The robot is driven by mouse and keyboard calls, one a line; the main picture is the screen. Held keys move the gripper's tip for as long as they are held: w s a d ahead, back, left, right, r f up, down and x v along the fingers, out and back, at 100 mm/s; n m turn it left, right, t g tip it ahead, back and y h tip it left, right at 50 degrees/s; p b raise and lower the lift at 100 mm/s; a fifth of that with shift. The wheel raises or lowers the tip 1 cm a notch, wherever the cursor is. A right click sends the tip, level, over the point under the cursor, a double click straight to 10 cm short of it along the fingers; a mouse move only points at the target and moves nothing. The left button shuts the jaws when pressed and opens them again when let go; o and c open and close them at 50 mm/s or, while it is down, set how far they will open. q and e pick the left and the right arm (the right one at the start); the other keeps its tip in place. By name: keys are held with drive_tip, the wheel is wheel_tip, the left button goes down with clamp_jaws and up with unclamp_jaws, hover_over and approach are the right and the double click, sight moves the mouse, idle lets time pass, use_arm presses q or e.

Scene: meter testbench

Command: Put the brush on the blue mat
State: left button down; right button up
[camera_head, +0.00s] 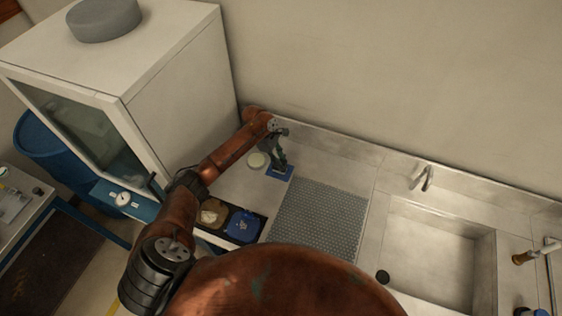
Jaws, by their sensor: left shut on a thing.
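My left arm reaches across from the lower left, and my left gripper (279,161) points down over the small blue mat (288,176) on the counter near the back wall. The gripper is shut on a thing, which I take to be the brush. The brush is too small and too covered by the dark fingers to make out clearly. I cannot tell whether it touches the mat. The gripper and its load hide part of the mat. My right gripper is not in view.
A grey perforated mat (318,218) lies to the right, before the sink (430,245) and faucet (423,178). A dark tray (226,234) with filled compartments is nearer. A white cabinet (180,95) stands left.

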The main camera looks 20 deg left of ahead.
use_arm(q)
drive_tip(key=c, duration=1.8)
unclamp_jaws()
drive_tip(key=shift+f, duration=0.1)
drive_tip(key=shift+o, duration=0.2)
drive_tip(key=v, duration=1.2)
